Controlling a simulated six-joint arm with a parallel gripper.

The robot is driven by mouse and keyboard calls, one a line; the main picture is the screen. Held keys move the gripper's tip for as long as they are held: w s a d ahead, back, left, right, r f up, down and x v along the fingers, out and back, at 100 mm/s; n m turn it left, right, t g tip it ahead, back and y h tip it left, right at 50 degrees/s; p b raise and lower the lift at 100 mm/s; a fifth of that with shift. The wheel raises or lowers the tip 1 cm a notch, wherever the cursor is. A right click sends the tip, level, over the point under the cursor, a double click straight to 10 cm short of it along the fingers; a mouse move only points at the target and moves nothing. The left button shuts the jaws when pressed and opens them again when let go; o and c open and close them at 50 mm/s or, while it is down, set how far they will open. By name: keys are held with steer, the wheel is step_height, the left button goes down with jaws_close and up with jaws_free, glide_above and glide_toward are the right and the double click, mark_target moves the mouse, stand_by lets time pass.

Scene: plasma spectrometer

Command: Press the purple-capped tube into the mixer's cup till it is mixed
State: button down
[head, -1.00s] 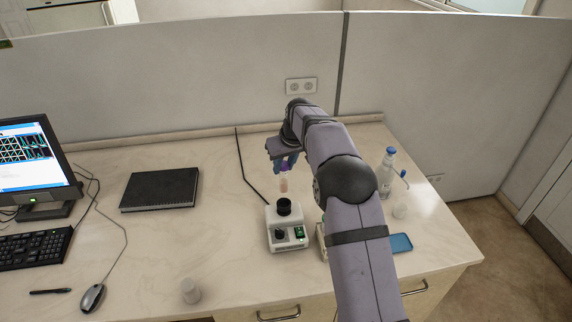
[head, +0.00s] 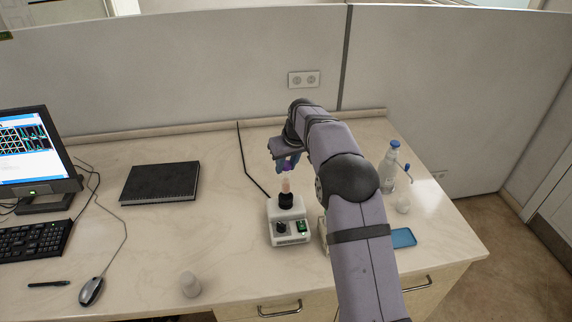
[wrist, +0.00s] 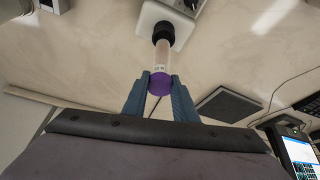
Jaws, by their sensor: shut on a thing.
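The purple-capped tube (head: 286,185) stands upright above the white mixer (head: 290,233), its lower end at the black cup (head: 286,201). Whether it presses down into the cup I cannot tell. My gripper (head: 287,167) is shut on the tube at its purple cap. In the wrist view, the two blue-grey fingers of my gripper (wrist: 160,84) hold the purple cap (wrist: 161,84), and the clear tube body (wrist: 162,58) runs to the black cup (wrist: 164,32). The tube holds pale pinkish contents. The state of mixing cannot be seen.
A small white container (head: 190,284) stands at the front. A black notebook (head: 160,182) lies left of the mixer. A blue-capped bottle (head: 388,168) and a blue item (head: 403,238) are to the right. The counter between notebook and mixer is clear apart from a black cable (head: 246,168).

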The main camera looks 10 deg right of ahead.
steer(key=shift+f+b, duration=1)
steer(key=shift+f, duration=0.7)
steer(key=shift+f, duration=0.55)
stand_by(1.4)
stand_by(2.7)
steer(key=shift+r+p, duration=2.2)
steer(key=shift+r, duration=0.85)
